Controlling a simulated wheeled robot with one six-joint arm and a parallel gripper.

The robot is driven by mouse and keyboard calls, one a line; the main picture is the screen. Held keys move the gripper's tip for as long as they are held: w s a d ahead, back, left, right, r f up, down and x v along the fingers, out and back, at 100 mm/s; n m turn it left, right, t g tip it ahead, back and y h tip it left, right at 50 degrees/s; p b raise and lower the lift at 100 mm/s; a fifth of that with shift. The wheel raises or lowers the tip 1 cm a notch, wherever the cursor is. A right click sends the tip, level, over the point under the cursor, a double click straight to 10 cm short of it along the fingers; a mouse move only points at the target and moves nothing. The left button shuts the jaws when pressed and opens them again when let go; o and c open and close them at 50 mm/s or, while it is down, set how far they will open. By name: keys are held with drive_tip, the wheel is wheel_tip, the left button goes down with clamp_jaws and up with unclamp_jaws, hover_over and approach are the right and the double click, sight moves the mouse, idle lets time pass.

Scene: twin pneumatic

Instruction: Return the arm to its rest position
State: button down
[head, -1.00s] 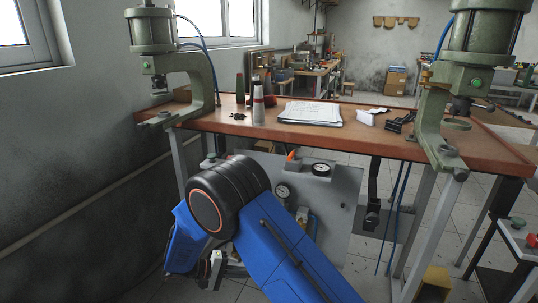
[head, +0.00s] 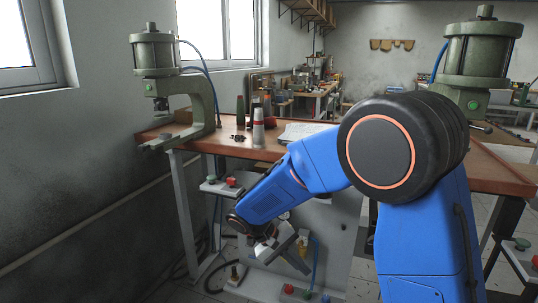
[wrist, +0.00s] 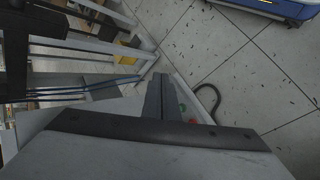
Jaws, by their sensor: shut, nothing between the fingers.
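My blue arm (head: 300,165) is bent in front of the bench. Its large black joint (head: 405,150) is raised at right of centre and covers part of the bench and the right press. The forearm slopes down to the left. My gripper (head: 272,246) hangs below the bench top, in front of the grey panel (head: 340,215). In the wrist view my gripper (wrist: 163,88) has its dark fingers together, with nothing between them. That view looks down on the tiled floor and the bench frame.
The bench (head: 230,145) carries a green press (head: 155,55) at left and another (head: 478,50) at right. Bottles (head: 258,125) and papers (head: 300,130) stand or lie between them. A red button (head: 231,181) sits on a bracket under the left side. Open floor (wrist: 260,70) shows in the wrist view.

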drive_tip(key=s+d+r+m+y, duration=0.2)
drive_tip(key=s+d+r+y, duration=0.3)
drive_tip(key=s+d+r, duration=0.75)
drive_tip(key=s+d+t+y, duration=0.3)
drive_tip(key=s+d+t, duration=0.2)
drive_tip(key=s, duration=0.7)
drive_tip(key=shift+s+d+r+m, duration=0.2)
drive_tip(key=shift+d+m, duration=0.2)
drive_tip(key=shift+d, duration=0.3)
